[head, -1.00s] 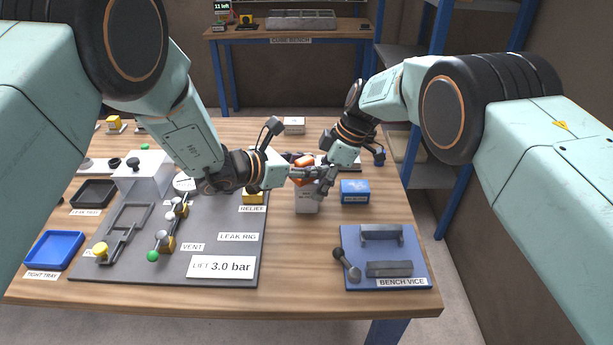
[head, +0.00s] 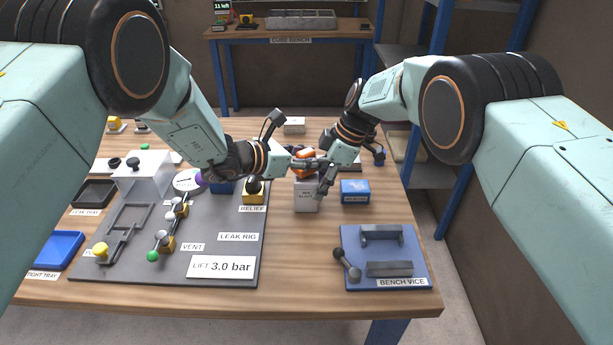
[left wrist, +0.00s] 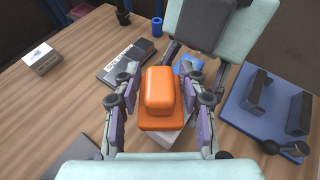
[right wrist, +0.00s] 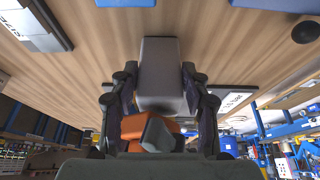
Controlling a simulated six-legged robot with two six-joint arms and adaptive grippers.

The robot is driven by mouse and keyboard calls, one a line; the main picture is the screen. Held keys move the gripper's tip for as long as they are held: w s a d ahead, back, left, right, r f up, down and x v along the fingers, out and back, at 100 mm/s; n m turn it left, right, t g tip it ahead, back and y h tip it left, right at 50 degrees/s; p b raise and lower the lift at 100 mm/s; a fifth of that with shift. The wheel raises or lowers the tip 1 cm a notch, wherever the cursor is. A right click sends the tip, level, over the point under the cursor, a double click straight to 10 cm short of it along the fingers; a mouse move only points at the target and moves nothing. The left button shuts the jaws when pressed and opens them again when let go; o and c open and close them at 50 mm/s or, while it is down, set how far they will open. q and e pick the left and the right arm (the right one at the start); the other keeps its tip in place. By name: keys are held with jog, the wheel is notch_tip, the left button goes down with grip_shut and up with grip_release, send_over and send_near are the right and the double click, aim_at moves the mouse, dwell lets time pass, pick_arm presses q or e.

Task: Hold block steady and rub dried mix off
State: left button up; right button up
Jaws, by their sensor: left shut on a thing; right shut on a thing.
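The pale grey block (head: 307,198) stands upright on the wooden bench near its middle, with a small label on its front. My right gripper (head: 324,180) is shut on the block from the right; the block also shows between its fingers in the right wrist view (right wrist: 160,75). My left gripper (head: 308,166) is shut on an orange rubbing pad (left wrist: 161,92), seen between its fingers in the left wrist view. The pad is at the block's top; whether they touch is hard to tell. Dried mix cannot be made out.
A small blue box (head: 355,191) stands just right of the block. The blue bench vice (head: 350,240) is at the front right. The grey leak rig board (head: 215,245) with levers and a yellow relief part (head: 252,195) lies left. Bare wood shows in front of the block.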

pick_arm(q)
jog(key=shift+w, duration=0.65)
jog(key=shift+r, duration=0.1)
jog(key=shift+r, duration=0.4)
jog(key=shift+f, duration=0.55)
dwell(0.5)
jog(key=shift+s, duration=0.1)
jog(key=shift+s+r, duration=0.1)
jog(key=shift+s, duration=2.1)
jog(key=shift+s, duration=0.1)
